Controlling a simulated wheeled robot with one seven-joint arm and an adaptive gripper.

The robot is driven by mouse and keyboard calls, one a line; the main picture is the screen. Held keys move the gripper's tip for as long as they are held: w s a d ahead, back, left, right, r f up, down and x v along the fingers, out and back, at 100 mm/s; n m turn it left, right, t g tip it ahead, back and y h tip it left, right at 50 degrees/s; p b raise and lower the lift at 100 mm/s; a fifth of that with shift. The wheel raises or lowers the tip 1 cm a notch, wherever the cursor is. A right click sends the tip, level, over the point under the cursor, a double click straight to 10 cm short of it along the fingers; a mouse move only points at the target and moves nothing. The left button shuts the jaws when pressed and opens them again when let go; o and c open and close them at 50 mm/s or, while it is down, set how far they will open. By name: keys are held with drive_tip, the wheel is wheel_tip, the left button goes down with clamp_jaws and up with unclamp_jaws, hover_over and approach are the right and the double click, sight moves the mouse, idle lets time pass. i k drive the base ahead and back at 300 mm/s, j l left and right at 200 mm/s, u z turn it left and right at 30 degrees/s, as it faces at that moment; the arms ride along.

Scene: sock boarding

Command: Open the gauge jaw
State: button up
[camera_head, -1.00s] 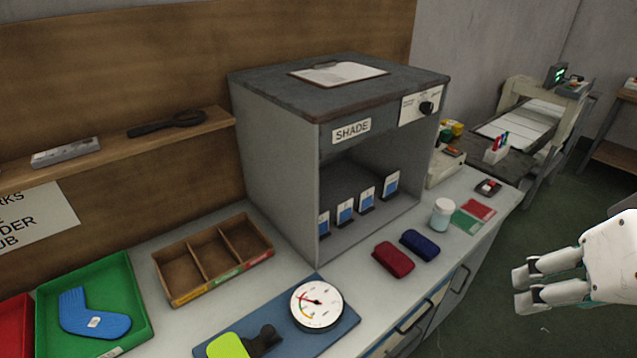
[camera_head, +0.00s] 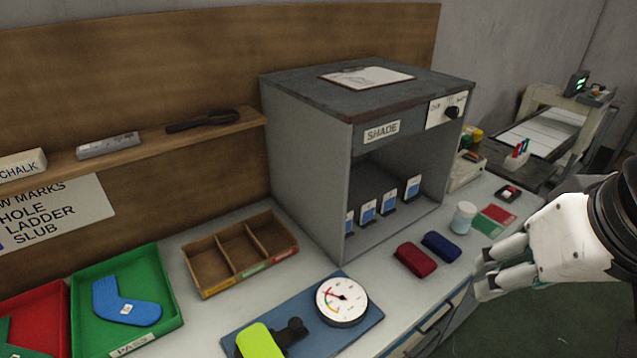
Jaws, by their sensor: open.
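The gauge stands on a blue base plate (camera_head: 297,323) at the front of the bench. It has a round white dial (camera_head: 341,301) with a red needle, a dark jaw part (camera_head: 292,332) left of the dial, and a yellow-green lever or handle (camera_head: 260,341) at the near left. I cannot tell how far the jaw is parted. My gripper (camera_head: 484,276) is at the right, near the bench's front edge. It is open and empty, well right of the gauge and apart from it.
A grey shade box (camera_head: 305,150) stands behind the gauge. A wooden divided tray (camera_head: 213,279) and a green tray (camera_head: 172,318) holding a blue sock (camera_head: 125,303) are left.

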sight(296, 330)
drive_tip(key=u, duration=0.5)
drive_tip(key=k+j+z, duration=0.15)
drive_tip(key=i+l+u, duration=0.15)
drive_tip(key=l, duration=0.15)
drive_tip(key=i+l+u, duration=0.15)
drive_tip(key=l, duration=0.15)
drive_tip(key=i+l+u, duration=0.15)
drive_tip(key=l, duration=0.2)
drive_tip(key=l+u, duration=0.1)
drive_tip(key=l, duration=0.25)
